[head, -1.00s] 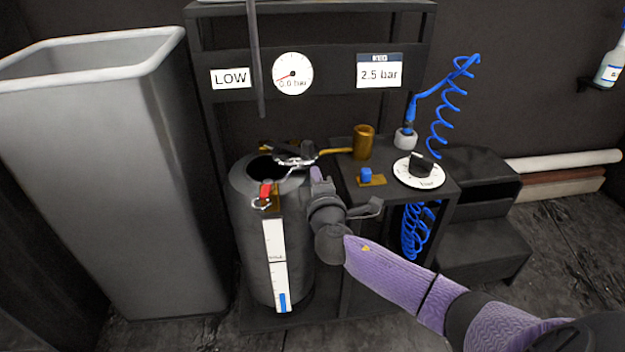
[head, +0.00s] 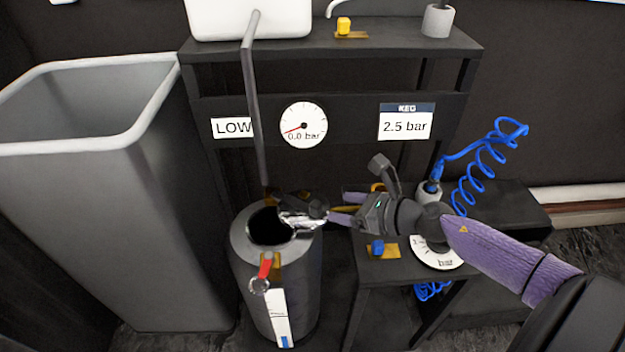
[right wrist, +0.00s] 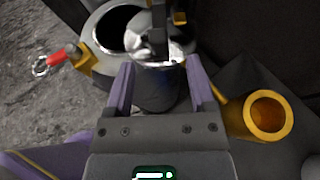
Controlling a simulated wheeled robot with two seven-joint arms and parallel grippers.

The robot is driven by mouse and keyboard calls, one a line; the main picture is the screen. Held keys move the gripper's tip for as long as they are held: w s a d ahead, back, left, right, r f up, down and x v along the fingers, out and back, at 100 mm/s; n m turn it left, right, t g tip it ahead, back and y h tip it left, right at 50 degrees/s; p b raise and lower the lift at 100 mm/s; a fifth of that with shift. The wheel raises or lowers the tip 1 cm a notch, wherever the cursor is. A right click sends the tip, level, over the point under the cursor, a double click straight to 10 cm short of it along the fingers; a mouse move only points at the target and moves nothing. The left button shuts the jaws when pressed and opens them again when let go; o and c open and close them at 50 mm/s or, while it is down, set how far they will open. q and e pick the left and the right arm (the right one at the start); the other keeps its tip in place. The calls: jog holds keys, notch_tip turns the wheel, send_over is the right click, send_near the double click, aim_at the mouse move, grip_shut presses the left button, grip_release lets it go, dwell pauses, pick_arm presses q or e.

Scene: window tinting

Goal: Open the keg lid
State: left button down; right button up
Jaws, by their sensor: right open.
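The keg (head: 243,282) is a dark grey cylinder standing on the floor, with a black round opening in its top. A shiny metal piece, seemingly the lid with its lever (head: 300,219), sits at the right side of the mouth; its exact pose is hard to tell. It also shows in the right wrist view (right wrist: 150,52). A red tag on a ring (head: 265,268) hangs at the keg's front. My right gripper (head: 343,207) is open and empty just right of the lid, fingers pointing left at it. In the right wrist view its fingers (right wrist: 158,88) stand apart before the keg top. My left gripper is not seen.
A brass cup (right wrist: 267,114) stands close right of my gripper. A low black bench (head: 375,272) carries a blue-knobbed valve (head: 378,247) and a dial (head: 436,258). A dark rod (head: 254,120) hangs above the keg. A grey bin (head: 110,220) stands left.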

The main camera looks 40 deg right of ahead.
aim_at(319, 204)
jog(key=b+x, duration=0.2)
jog(key=x, duration=0.6)
jog(key=shift+w+a+f+b, duration=0.2)
jog(key=shift+w+f+b, duration=0.05)
jog(key=shift+b, duration=0.15)
jog(key=shift+w+a, duration=0.1)
jog(key=shift+w, duration=0.05)
jog(key=c, duration=0.9)
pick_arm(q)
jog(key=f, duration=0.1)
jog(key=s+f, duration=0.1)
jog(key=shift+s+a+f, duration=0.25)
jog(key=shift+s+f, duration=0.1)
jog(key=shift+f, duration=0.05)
pick_arm(e)
grip_shut()
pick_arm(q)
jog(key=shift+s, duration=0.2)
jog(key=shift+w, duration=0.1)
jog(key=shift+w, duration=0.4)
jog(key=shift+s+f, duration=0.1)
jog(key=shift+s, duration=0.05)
